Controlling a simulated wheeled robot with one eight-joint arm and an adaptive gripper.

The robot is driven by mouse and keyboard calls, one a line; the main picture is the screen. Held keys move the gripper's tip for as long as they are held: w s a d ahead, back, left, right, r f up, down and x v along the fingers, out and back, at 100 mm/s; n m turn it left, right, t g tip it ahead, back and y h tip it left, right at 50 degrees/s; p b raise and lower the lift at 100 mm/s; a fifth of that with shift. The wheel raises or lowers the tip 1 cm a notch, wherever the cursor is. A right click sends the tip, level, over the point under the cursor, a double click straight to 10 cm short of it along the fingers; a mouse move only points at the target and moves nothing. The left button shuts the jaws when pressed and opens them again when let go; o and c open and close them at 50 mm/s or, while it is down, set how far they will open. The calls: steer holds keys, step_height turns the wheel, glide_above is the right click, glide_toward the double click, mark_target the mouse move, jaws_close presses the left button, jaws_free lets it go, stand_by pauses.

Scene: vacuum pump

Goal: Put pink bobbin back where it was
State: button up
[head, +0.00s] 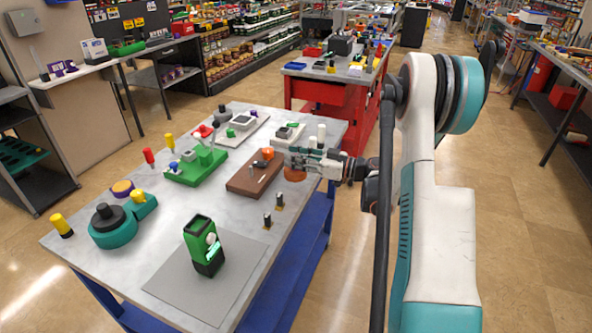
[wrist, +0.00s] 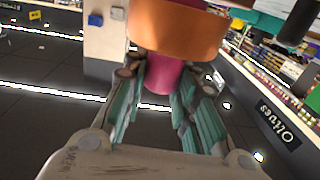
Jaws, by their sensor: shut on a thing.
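My gripper (head: 308,158) is at the far right edge of the grey table (head: 158,232), beside a brown block. In the wrist view its teal fingers (wrist: 158,95) are closed on a pink cylindrical part (wrist: 162,78), which I take as the pink bobbin. A wide orange band (wrist: 178,32) adjoins the pink part in that view. In the head view an orange-brown round piece (head: 294,174) shows just under the fingers. The fingers hide most of the held thing there, and I cannot tell whether it touches the table.
The brown block (head: 250,182) carries an orange knob. A green fixture (head: 193,172), white-based parts (head: 238,130) and two small dark posts (head: 268,220) stand nearby. A green device (head: 203,246) stands on a grey mat (head: 165,284). A teal round part (head: 112,230) is at left.

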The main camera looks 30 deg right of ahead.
steer(key=shift+f+b, duration=0.5)
steer(key=shift+f, duration=1.4)
steer(key=shift+f, duration=0.1)
steer(key=shift+f, duration=0.1)
steer(key=o, duration=1.1)
steer(key=shift+c, duration=0.2)
steer(key=shift+r, duration=0.2)
steer(key=shift+s+d, duration=0.25)
steer(key=p+v, duration=0.2)
steer(key=v, duration=0.9)
